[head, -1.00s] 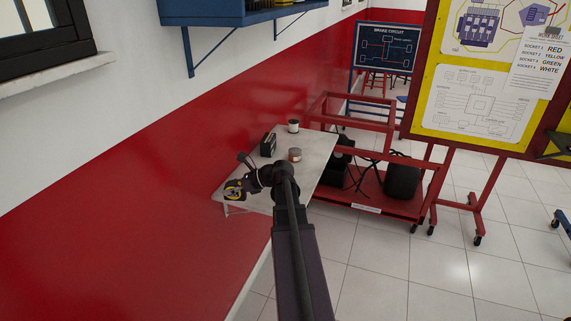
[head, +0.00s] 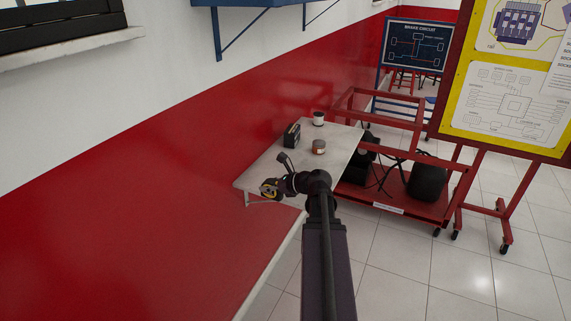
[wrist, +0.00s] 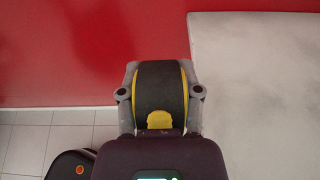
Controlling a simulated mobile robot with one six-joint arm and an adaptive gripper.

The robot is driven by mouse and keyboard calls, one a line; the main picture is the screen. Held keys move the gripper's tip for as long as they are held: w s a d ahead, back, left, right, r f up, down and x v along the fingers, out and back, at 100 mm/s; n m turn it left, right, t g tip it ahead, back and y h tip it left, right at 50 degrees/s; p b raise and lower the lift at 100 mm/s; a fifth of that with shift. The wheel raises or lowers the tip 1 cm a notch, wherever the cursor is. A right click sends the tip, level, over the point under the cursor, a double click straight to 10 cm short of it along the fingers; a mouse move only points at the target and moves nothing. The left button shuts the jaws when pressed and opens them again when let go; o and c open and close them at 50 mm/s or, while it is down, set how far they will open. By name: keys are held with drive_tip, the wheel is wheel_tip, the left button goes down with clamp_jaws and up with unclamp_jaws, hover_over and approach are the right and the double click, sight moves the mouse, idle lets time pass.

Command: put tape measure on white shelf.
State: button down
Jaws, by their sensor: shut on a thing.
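The tape measure is black and yellow. In the wrist view the tape measure (wrist: 161,92) sits between the two grey fingers of my gripper (wrist: 160,95), which is shut on it. In the head view my gripper (head: 272,188) holds the tape measure at the near left end of the white shelf (head: 262,174). The wrist view shows the white shelf (wrist: 255,65) to the right of the gripper, with the tape measure beside its edge, over the floor side. I cannot tell its exact height above the shelf.
A dark box (head: 292,135), a white tin (head: 318,118) and a brown-labelled jar (head: 319,147) stand on the shelf's far part. A red wheeled trolley (head: 410,200) stands to its right. The red wall (head: 150,200) borders it on the left.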

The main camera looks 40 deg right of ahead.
drive_tip(key=w+d, duration=0.3)
drive_tip(key=w+d+f+b, duration=0.1)
drive_tip(key=w+d, duration=0.2)
drive_tip(key=w, duration=0.1)
drive_tip(key=w+d, duration=0.3)
drive_tip(key=w, duration=0.1)
drive_tip(key=shift+w+d+f, duration=0.2)
drive_tip(key=shift+w+d, duration=0.05)
drive_tip(key=shift+d, duration=0.15)
drive_tip(key=shift+f+b, duration=1.8)
drive_tip(key=shift+b, duration=0.15)
drive_tip(key=shift+f, duration=0.15)
drive_tip(key=shift+c, duration=1.4)
unclamp_jaws()
drive_tip(key=shift+r, duration=0.3)
drive_tip(key=p+v, duration=0.4)
drive_tip(key=v, duration=0.8)
drive_tip(key=shift+p, duration=0.35)
